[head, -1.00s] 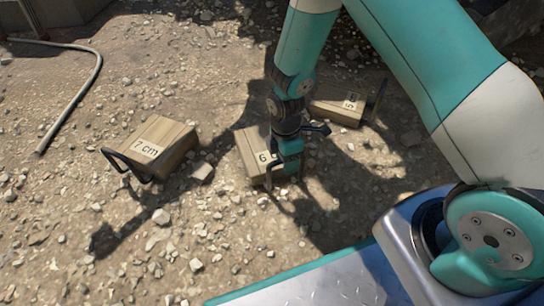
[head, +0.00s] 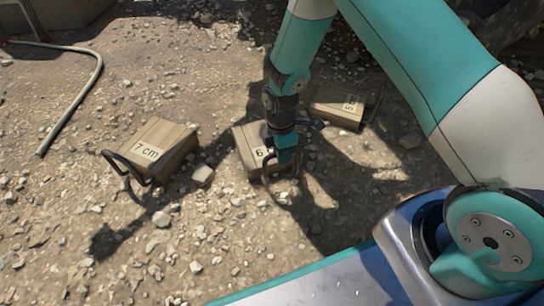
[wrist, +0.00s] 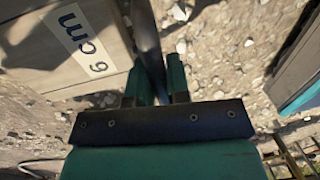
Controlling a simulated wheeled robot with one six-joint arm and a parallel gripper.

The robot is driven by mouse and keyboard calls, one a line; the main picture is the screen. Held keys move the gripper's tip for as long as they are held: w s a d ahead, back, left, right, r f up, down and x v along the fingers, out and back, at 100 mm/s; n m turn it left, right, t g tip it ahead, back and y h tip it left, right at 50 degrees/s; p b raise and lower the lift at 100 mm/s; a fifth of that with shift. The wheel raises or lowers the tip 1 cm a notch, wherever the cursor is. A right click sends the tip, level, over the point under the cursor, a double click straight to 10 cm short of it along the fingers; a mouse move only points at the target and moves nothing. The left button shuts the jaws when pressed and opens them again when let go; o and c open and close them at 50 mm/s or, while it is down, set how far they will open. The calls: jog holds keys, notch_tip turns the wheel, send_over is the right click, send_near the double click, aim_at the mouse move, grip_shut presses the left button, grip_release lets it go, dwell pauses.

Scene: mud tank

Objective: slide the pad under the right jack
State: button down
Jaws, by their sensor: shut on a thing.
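The wooden pad marked 6 (head: 245,140) lies flat on the stony ground in the middle of the head view. In the wrist view its side with the "6 cm" label (wrist: 85,41) fills the upper left. My gripper (head: 284,162) is at the pad's near right side and partly covers it. In the wrist view my gripper (wrist: 160,88) is shut on the pad's dark handle (wrist: 147,40), which runs up between the two green fingers. No jack can be made out in either view.
A pad marked 7 cm (head: 168,150) with a dark handle lies to the left. Another pad (head: 335,111), its label seemingly 5 cm, lies behind to the right. A small stone block (head: 202,175) sits between the left and middle pads. A grey hose (head: 80,95) lies far left.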

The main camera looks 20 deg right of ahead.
jog(key=w+b, duration=0.2)
jog(key=w, duration=1.1)
